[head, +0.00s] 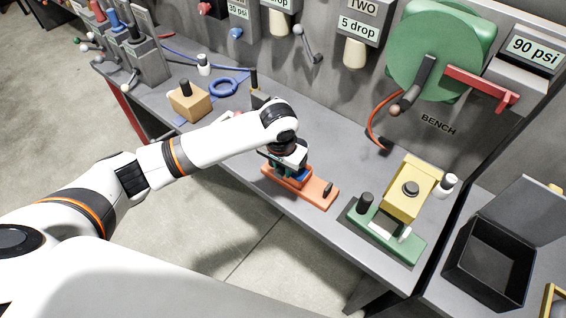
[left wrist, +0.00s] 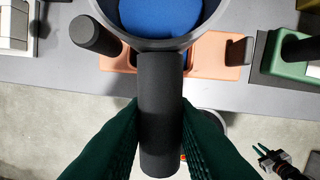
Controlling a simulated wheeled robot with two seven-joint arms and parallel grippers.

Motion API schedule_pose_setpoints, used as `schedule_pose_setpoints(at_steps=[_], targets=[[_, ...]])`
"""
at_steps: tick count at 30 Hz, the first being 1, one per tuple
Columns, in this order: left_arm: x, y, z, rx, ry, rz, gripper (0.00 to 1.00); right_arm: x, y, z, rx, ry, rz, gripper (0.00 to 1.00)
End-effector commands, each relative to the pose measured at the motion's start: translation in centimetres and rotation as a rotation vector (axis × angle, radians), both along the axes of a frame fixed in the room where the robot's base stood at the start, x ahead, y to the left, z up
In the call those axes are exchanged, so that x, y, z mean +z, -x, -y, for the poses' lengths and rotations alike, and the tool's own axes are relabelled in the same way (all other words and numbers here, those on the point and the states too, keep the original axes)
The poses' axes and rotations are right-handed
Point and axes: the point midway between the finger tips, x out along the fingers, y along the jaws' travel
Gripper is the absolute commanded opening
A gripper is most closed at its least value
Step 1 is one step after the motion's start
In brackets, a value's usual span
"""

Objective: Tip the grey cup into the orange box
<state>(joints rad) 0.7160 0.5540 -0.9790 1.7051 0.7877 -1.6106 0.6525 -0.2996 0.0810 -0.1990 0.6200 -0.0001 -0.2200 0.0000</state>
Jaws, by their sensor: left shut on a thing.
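The grey cup (left wrist: 193,39) is at the top of the left wrist view, partly cut off, with something blue (left wrist: 160,15) inside its rim. My left gripper (left wrist: 160,140) is shut on the cup's dark handle, one green finger on each side. The orange box (left wrist: 215,58) lies behind the cup in that view, partly hidden by it. In the head view my left gripper (head: 288,174) is over the left part of the orange box (head: 318,193), and the cup is mostly hidden. My right gripper (left wrist: 264,153) shows small at lower right in the left wrist view, empty, its fingers apart.
A green base (head: 385,236) with a yellow block (head: 408,188) stands right of the orange box. A tan block (head: 189,103) and a blue ring (head: 223,87) lie further left on the bench (head: 340,165). An open black bin (head: 490,262) is at far right.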

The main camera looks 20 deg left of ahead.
Motion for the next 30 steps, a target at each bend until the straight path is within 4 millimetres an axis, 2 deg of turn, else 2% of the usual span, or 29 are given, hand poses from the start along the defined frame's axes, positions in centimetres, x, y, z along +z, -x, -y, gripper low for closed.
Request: schedule_pose_setpoints(at_steps=[6, 12, 16, 30], targets=[[0.2, 0.1, 0.0, 0.007, 0.221, -0.054, 0.0, 1.8, 0.0, 0.0, 0.0, 0.0, 0.001, 0.2], [-0.6, 0.1, 0.3, 0.009, 0.519, -0.12, 0.0, 0.8, 0.0, 0.0, 0.0, 0.0, 0.001, 0.2], [-0.8, 0.1, 0.5, 0.005, 0.657, -0.149, 0.0, -0.1, 0.0, 0.0, 0.0, 0.0, 0.001, 0.2], [-1.1, 0.2, 0.7, 0.003, 0.913, -0.21, 0.0, -2.9, 0.0, -0.1, 0.001, -0.001, 0.0, 0.2]])
